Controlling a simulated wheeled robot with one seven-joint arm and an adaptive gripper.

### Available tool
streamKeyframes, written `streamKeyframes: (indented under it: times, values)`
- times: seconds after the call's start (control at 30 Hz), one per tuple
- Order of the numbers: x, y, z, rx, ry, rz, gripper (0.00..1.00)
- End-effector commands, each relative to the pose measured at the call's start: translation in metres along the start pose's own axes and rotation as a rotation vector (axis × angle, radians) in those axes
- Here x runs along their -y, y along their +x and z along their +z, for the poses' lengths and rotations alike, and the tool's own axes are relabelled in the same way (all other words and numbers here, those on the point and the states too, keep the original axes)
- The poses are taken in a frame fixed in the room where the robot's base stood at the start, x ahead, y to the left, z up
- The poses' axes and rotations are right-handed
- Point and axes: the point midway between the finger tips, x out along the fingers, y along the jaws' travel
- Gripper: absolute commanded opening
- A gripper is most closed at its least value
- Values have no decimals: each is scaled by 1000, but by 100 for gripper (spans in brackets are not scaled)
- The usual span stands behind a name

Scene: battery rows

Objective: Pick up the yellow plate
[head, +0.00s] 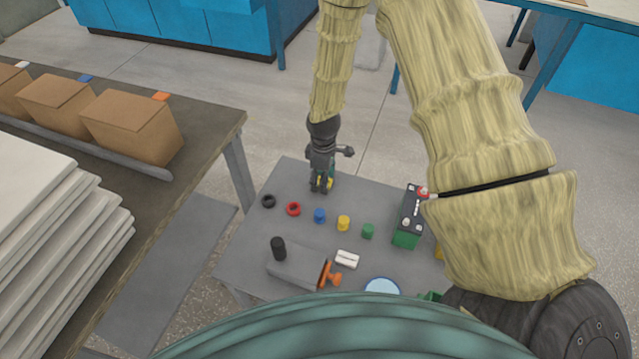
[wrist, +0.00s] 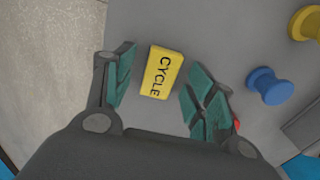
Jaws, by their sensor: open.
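The yellow plate (wrist: 161,73) bears the word CYCLE and lies on the grey table (head: 250,240), seen between my gripper's fingers in the wrist view. My gripper (wrist: 163,92) is open, with a green-padded finger on each side of the plate. A gap shows between the plate and each finger. I cannot tell the exact height of the fingertips above the table.
A battery (head: 408,217) stands at the right. A blue knob (wrist: 268,86) is close to the right finger.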

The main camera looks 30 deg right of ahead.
Motion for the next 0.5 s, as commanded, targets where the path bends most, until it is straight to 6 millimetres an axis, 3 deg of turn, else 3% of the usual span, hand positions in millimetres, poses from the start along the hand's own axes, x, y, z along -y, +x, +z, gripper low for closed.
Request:
streamKeyframes:
  times: [0.17, 0.37, 0.5]
  values:
    - [0, 0, 0, 0, 0, 0, 54]
    - [0, 0, 0, 0, 0, 0, 17]
    - [0, 0, 0, 0, -1, 0, 13]
